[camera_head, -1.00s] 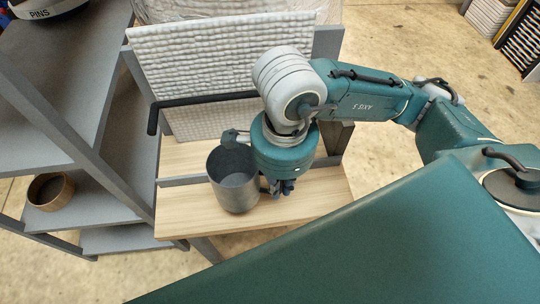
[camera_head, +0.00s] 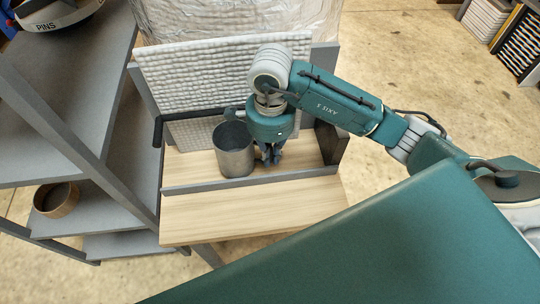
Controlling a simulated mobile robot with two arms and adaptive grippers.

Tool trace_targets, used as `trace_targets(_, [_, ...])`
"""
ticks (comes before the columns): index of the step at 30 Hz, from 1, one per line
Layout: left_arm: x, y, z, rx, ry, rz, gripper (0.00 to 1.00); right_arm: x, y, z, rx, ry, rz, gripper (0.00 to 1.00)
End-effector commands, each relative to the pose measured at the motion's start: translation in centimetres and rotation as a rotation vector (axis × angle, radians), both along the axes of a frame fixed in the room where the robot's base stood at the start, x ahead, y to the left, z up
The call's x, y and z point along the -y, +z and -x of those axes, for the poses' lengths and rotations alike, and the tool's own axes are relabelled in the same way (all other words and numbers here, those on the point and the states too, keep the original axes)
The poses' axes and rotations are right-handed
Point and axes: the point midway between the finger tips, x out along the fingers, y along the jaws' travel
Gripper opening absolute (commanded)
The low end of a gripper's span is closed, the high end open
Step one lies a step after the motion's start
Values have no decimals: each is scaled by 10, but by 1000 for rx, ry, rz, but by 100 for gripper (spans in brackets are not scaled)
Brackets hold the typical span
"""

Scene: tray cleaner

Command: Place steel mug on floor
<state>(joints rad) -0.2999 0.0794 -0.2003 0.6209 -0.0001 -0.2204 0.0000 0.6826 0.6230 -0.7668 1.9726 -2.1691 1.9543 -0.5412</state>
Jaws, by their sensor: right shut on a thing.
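The steel mug (camera_head: 234,153) is a dark grey metal cylinder, upright with its open top towards me. It is at or just above the light wooden surface, behind a low grey rail (camera_head: 250,181). I cannot tell whether its base touches the wood. My right gripper (camera_head: 270,158) points down at the mug's right side and is shut on it; the exact finger contact is partly hidden. The bare floor (camera_head: 440,95) shows at the right. My left gripper is not in view.
A white textured panel (camera_head: 215,80) stands behind the mug, with a black bar in front of it. Grey shelving (camera_head: 110,205) stands at the left and holds a brown bowl (camera_head: 57,199). The wood in front of the rail (camera_head: 250,212) is clear.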

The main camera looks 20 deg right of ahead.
Motion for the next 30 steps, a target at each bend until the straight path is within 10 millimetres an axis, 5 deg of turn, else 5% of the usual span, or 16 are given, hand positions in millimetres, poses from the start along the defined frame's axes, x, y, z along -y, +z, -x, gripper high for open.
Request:
trace_targets(3, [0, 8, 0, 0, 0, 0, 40, -1, -18, 3, -8, 2, -2, 0])
trace_targets(18, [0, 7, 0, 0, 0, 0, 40, 2, -30, -7, 0, 3, -1, 0])
trace_targets(19, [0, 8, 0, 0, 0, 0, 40, 2, -29, -6, -2, 3, 0, 15])
trace_targets(21, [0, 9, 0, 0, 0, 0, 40, 2, -28, -6, -2, 3, 0, 28])
trace_targets(30, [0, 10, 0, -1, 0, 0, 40, 1, -27, -6, -3, 3, 0, 28])
